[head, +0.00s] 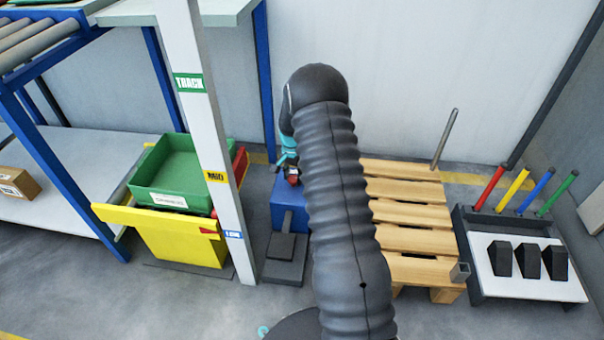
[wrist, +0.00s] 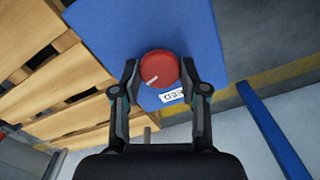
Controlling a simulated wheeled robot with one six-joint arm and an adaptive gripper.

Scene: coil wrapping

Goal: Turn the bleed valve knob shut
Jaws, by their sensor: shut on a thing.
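The bleed valve knob (wrist: 159,68) is a round red knob with a white pointer mark, on top of a blue box (wrist: 112,22). A white label (wrist: 171,96) lies beside the knob, with lettering that reads upside down. My gripper (wrist: 159,72) has its two fingers on either side of the knob and is shut on it. In the head view the blue box (head: 286,208) stands on the floor behind my arm. There the knob (head: 293,180) shows only as a small red patch, and my arm hides much of the box.
A wooden pallet (head: 405,205) lies right of the blue box. A white post (head: 205,130) and a yellow bin (head: 180,240) holding a green tray (head: 178,172) stand to the left. A grey pedal (head: 286,258) sits in front of the box. A rack with coloured handles (head: 520,262) is far right.

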